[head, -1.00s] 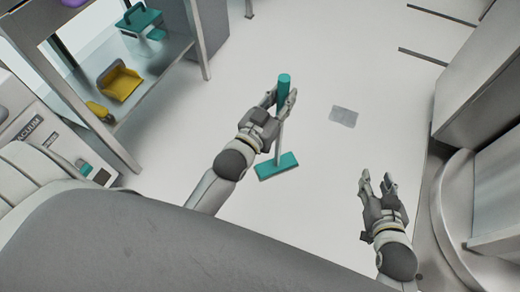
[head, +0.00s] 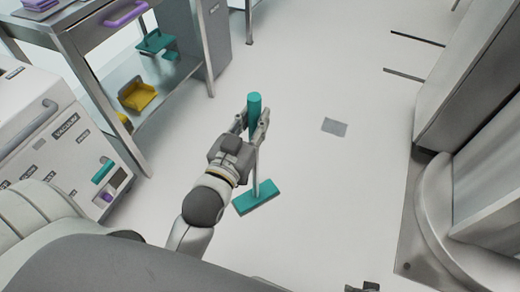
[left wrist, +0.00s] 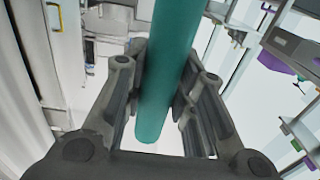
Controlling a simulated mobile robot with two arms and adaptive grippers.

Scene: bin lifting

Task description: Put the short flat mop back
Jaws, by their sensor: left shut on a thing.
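The short flat mop has a thick teal handle, a thin grey shaft and a flat teal head (head: 257,197). My left gripper (head: 254,120) is shut on the teal handle, and the mop hangs with its head down over the pale floor. I cannot tell whether the head touches the floor. In the left wrist view the teal handle (left wrist: 168,70) runs between the two dark fingers. Only a small dark piece of my right gripper (head: 363,287) shows at the bottom edge of the head view, so its opening is hidden.
A metal shelf unit (head: 105,97) with a yellow dustpan (head: 138,96) and teal items stands at upper left. A white vacuum machine (head: 62,128) is at left. Grey cabinets (head: 478,100) line the right. A flat grey plate (head: 334,127) lies on otherwise clear floor.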

